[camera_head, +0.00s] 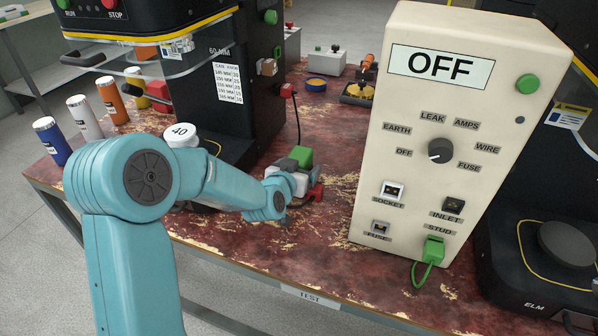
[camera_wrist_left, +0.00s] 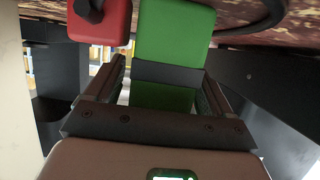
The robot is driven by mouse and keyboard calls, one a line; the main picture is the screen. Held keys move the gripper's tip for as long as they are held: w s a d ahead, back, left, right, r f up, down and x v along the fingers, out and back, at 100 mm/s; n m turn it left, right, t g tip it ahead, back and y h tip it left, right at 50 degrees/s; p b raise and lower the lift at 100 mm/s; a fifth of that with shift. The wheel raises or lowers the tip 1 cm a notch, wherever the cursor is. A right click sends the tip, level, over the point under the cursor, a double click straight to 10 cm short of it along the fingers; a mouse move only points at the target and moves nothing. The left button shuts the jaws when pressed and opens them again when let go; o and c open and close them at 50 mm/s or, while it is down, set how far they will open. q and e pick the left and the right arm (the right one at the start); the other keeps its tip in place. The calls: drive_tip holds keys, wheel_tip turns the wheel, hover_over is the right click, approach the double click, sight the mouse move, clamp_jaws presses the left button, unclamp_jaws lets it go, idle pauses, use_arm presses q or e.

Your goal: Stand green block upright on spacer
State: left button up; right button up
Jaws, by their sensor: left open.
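The green block (camera_head: 300,155) is on the worn red bench beside the black machine, at the end of my left arm. In the left wrist view the green block (camera_wrist_left: 174,32) lies ahead of and between the fingers, with a dark band across it. My left gripper (camera_head: 292,174) is open around its near part; its fingers also show in the left wrist view (camera_wrist_left: 163,76). Contact cannot be told. A white round piece marked 40 (camera_head: 180,131), possibly the spacer, stands behind my left arm, its lower part hidden. My right gripper is out of view.
A cream tester marked OFF (camera_head: 455,85) stands right of the gripper. A red box (camera_wrist_left: 100,20) is close to the block in the wrist view. Several cans, including an orange one (camera_head: 112,100), line the left edge. Bare bench (camera_head: 335,235) lies in front.

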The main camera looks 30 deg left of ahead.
use_arm(q)
drive_tip(key=c, duration=1.1)
drive_tip(key=shift+c, duration=0.2)
wheel_tip(320, 180, up, 20)
drive_tip(key=p, duration=0.8)
